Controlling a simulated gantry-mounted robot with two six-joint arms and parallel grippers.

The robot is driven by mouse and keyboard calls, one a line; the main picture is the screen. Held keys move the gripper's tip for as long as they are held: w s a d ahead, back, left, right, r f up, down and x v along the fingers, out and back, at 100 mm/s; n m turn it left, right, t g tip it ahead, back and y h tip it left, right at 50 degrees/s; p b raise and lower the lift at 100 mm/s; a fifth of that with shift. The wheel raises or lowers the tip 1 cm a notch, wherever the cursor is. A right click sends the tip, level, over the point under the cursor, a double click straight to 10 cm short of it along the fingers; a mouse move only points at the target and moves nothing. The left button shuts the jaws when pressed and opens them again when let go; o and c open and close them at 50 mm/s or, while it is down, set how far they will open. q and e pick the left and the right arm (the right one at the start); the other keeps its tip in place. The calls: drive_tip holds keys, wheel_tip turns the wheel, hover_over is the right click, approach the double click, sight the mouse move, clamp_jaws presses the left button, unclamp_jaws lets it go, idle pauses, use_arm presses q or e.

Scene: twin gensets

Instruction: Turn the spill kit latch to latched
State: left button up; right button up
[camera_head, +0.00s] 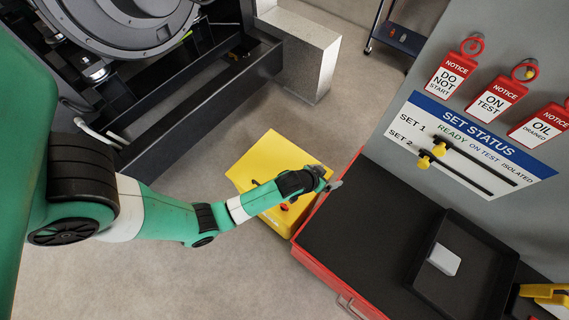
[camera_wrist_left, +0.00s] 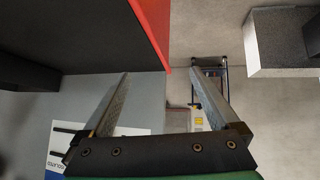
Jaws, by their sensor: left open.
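The spill kit appears to be the yellow box (camera_head: 262,158), standing on the floor beside the red cabinet in the head view. A small red part (camera_head: 285,207) shows on it, partly behind my left arm; I cannot tell whether this is the latch or how it is turned. My left gripper (camera_head: 331,184) is above the gap between the yellow box and the black cabinet top, apart from the box. In the left wrist view its two fingers (camera_wrist_left: 159,74) are spread with nothing between them. The yellow box is not seen there. My right gripper is not in view.
The black-topped red cabinet (camera_head: 375,215) stands right of the box, with a black tray (camera_head: 443,298) on it. A grey panel with the set status board (camera_head: 470,140) and red tags rises behind. The black genset frame (camera_head: 190,95) and a concrete block (camera_head: 303,50) stand behind left.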

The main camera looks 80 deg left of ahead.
sight(283, 206)
use_arm(q)
drive_tip(key=s+d+f+n+g, duration=0.1)
drive_tip(key=s+f+g, duration=0.4)
drive_tip(key=s+f, duration=1.25)
drive_tip(key=b+x, duration=0.2)
drive_tip(key=x, duration=0.1)
drive_tip(key=b+x, duration=0.3)
drive_tip(key=s+b+x, duration=0.1)
drive_tip(key=b+x, duration=0.1)
drive_tip(key=x, duration=0.2)
drive_tip(key=shift+d+f, duration=0.2)
drive_tip(key=shift+d, duration=0.05)
drive_tip(key=shift+h, duration=0.3)
drive_tip(key=c, duration=1.4)
